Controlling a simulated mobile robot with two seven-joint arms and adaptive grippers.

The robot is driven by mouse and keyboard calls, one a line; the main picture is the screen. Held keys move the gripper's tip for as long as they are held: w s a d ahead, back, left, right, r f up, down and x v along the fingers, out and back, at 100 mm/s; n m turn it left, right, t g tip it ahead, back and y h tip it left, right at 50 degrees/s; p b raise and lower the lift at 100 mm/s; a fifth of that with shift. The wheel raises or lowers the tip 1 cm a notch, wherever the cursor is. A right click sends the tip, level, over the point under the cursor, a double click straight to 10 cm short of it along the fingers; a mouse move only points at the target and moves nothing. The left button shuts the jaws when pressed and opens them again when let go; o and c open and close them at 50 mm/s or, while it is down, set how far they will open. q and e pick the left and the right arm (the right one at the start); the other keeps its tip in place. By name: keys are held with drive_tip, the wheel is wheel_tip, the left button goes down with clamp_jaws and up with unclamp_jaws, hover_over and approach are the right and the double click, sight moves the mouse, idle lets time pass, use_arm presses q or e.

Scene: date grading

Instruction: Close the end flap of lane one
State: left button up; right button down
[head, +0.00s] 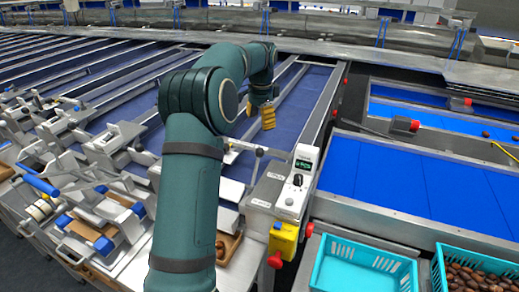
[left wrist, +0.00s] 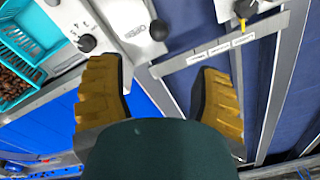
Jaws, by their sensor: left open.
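The blue lane beside the control box (head: 299,180) ends at a pale metal bar (head: 243,146) with a small knob, partly behind my left arm. I take this to be the end of lane one; whether its flap is open or shut I cannot tell. In the left wrist view a narrow metal bar with small labels (left wrist: 180,63) crosses the lane ends. My left gripper (head: 260,116) is open and empty above the lane, beyond that bar. My right gripper is not in view.
A yellow box (head: 283,240) with a red button hangs below the control box. An empty-looking turquoise crate (head: 360,268) and a crate of dates (head: 438,268) stand at the front right. Blue belts (head: 400,180) lie behind them. Metal mechanisms (head: 120,140) crowd the lane ends at left.

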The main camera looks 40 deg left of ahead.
sight(260, 149)
use_arm(q)
drive_tip(key=f, duration=1.3)
drive_tip(key=shift+a+f+b, duration=0.2)
drive_tip(key=shift+b, duration=0.15)
clamp_jaws()
